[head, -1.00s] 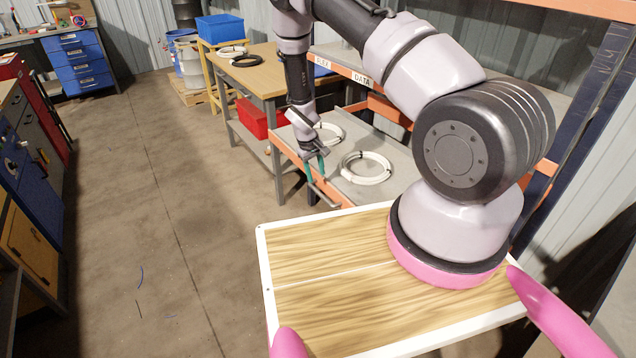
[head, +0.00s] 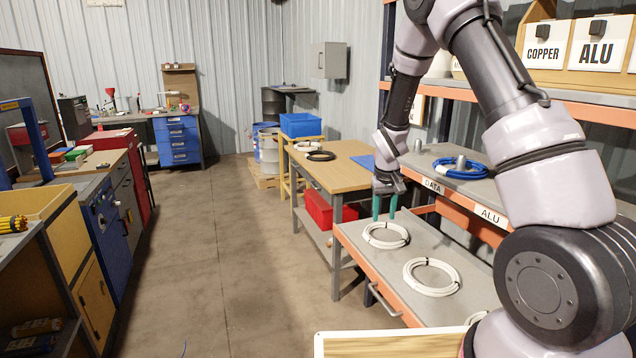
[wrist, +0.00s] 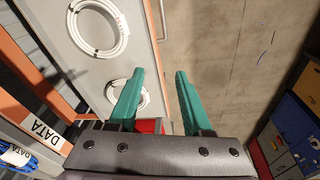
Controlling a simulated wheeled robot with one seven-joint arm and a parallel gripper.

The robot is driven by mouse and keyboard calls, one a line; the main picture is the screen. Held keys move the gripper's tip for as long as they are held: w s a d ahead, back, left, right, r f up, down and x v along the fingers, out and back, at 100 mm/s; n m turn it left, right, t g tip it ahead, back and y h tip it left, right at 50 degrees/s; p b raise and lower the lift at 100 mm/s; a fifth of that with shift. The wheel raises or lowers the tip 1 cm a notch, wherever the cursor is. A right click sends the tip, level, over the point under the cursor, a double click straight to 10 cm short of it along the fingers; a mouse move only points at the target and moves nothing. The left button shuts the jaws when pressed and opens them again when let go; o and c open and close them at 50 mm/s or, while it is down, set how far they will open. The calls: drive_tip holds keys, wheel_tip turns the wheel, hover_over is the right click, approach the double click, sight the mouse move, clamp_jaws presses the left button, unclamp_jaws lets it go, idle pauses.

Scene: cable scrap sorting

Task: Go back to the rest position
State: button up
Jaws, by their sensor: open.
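My gripper (head: 384,208) hangs pointing down near the far end of the low shelf in the head view. Its two green fingers are apart with nothing between them, and they also show in the wrist view (wrist: 161,84). A second white coil (head: 432,277) lies nearer on the same shelf. In the wrist view both fingers are over the shelf's edge and the concrete floor, with a white coil (wrist: 97,27) to the left.
A wooden table (head: 350,167) with a dark coil stands behind. Cabinets (head: 100,222) line the left. The floor (head: 215,240) between is clear.

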drive_tip(key=s+d+r+m+t+y, duration=0.15)
drive_tip(key=s+r, duration=0.35)
drive_tip(key=r, duration=0.7)
drive_tip(key=s+d+r+m+t, duration=0.15)
drive_tip(key=s+r, duration=0.45)
drive_tip(key=r, duration=0.6)
drive_tip(key=s+r+m+t, duration=0.1)
drive_tip(key=s+r, duration=0.4)
drive_tip(key=s, duration=0.4)
drive_tip(key=s+r+m+t+y, duration=0.1)
drive_tip(key=s+r, duration=0.4)
drive_tip(key=s, duration=0.4)
drive_tip(key=shift+s+d, duration=0.35)
drive_tip(key=shift+s, duration=0.05)
